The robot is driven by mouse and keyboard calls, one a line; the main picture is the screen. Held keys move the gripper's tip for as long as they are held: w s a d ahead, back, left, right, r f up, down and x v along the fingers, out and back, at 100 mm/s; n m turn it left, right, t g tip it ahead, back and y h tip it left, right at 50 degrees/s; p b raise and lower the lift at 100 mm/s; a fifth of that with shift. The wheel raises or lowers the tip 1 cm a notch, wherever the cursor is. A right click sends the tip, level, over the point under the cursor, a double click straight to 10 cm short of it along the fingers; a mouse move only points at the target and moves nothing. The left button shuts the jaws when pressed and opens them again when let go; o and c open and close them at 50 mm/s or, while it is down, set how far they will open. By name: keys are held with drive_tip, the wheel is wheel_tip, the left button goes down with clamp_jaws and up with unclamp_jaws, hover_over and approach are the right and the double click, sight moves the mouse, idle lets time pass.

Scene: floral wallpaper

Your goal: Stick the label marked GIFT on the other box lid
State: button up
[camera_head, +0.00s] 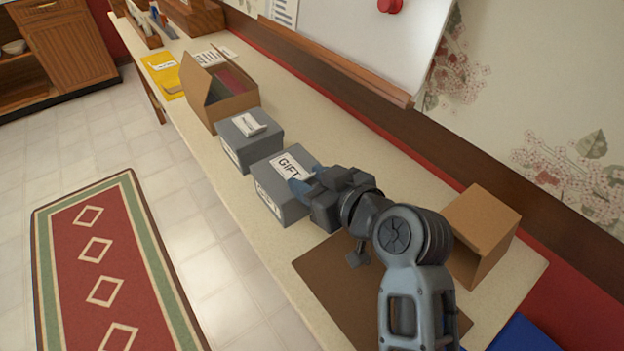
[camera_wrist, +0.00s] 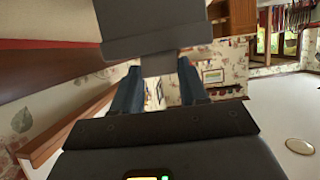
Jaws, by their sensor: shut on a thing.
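The white label marked GIFT (camera_head: 289,166) shows over the top of the nearer grey box (camera_head: 276,205) in the head view. My gripper (camera_head: 302,186) is at the label's right edge, its blue fingers shut on it. I cannot tell whether the label touches the lid. The other grey box (camera_head: 262,148) stands just behind, with a small white label (camera_head: 249,123) on its lid; its writing is too small to read. In the wrist view, my gripper's blue fingers (camera_wrist: 157,88) stand either side of a dark tab below a dark plate, seemingly the held label's back.
An open cardboard box (camera_head: 230,106) with something red inside stands beyond the grey boxes. Another open carton (camera_head: 485,235) stands at the right by the wall. A brown mat (camera_head: 330,275) lies under my arm. The table's front edge is close to the grey boxes.

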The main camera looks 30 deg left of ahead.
drive_tip(key=shift+f, duration=0.1)
drive_tip(key=o, duration=1.1)
drive_tip(key=shift+o, duration=0.3)
drive_tip(key=o, duration=0.4)
drive_tip(key=shift+o, duration=0.2)
drive_tip(key=p+v, duration=0.3)
drive_tip(key=v, duration=0.4)
drive_tip(key=shift+w, duration=0.1)
